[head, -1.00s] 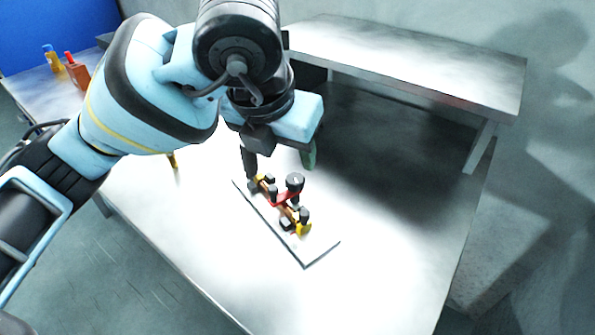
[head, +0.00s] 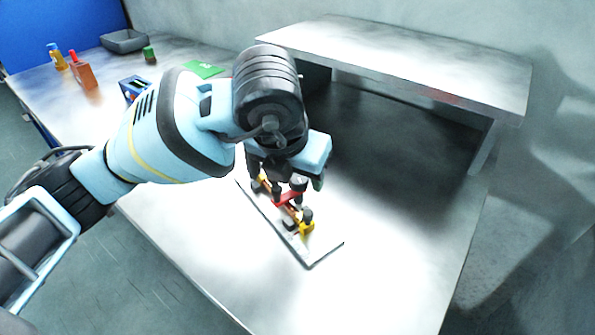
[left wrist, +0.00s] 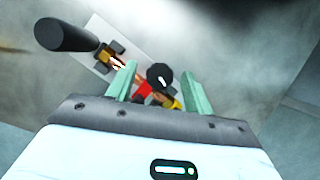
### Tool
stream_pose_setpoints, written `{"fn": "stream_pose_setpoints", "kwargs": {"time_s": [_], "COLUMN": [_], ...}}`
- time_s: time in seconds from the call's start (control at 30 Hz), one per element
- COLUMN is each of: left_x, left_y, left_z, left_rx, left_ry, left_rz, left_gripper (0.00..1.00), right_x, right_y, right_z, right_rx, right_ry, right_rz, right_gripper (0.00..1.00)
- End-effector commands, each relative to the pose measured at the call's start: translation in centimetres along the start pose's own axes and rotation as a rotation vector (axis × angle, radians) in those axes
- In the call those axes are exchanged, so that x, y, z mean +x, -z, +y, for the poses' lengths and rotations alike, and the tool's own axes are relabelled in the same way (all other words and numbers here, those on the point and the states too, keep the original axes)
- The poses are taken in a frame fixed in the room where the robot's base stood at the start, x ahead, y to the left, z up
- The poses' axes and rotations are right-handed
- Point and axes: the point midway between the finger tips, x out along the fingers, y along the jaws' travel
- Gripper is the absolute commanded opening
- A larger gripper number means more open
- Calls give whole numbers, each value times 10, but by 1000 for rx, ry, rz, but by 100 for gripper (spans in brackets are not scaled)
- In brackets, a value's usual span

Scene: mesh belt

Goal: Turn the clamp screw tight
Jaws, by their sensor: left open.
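A flat plate (head: 322,252) lies on the table and carries the clamp assembly. It has a red clamp (head: 287,198) with a black screw knob (head: 298,184), and yellow parts (head: 306,228) with dark knobs. My left gripper (head: 296,177) is above the red clamp and partly hides it in the head view. In the left wrist view its two pale green fingers are open, with the round black knob (left wrist: 158,76) appearing between them. I cannot tell whether either finger touches the knob. My right gripper is in neither view.
A raised metal shelf (head: 400,60) stands behind the work area. Far left are a grey bin (head: 124,41), a green-topped jar (head: 149,55), an orange bottle (head: 83,74), a yellow bottle (head: 57,57) and a green mat (head: 203,69). The table's front right is clear.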

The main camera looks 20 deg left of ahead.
Motion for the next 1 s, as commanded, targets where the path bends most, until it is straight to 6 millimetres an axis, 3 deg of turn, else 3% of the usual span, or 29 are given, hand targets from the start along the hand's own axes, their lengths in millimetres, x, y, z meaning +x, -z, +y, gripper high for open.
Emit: {"fn": "stream_pose_setpoints", "kwargs": {"time_s": [0.17,0.5,1.0], "left_x": [0,0,0], "left_y": [0,0,0], "left_z": [0,0,2], "left_rx": [0,0,126], "left_ry": [0,0,54], "left_rz": [0,0,-1], "left_gripper": [52,7,7], "right_x": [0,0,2], "right_y": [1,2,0], "right_z": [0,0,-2], "right_rx": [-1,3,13], "right_ry": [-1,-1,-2], "right_rz": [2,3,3], "right_gripper": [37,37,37]}}
